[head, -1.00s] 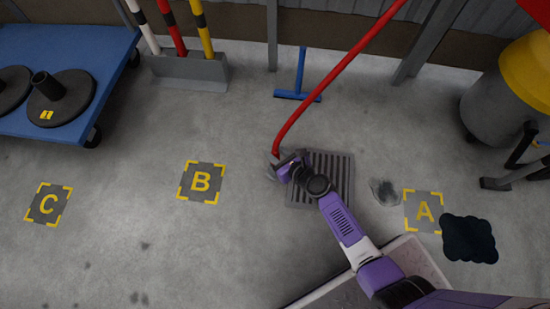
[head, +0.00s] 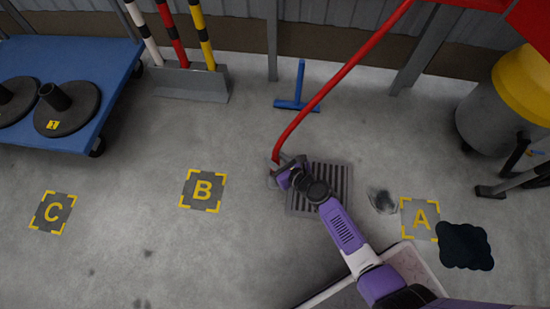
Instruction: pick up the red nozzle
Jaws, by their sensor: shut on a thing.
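The red hose (head: 325,92) runs down from the upper right and ends at my gripper (head: 274,178). My gripper is shut on the red nozzle at that lower end, just left of the dark floor grate. The nozzle itself is mostly hidden by the jaws and wrist. I cannot tell how far it is off the floor.
A slatted floor grate (head: 330,190) lies beside my wrist. Marked squares A (head: 419,218), B (head: 203,190) and C (head: 53,212) are clear. A dark patch (head: 465,246) lies by A. A blue T-shaped tool (head: 298,95), a blue cart (head: 112,92) and a yellow-topped drum (head: 490,115) stand around.

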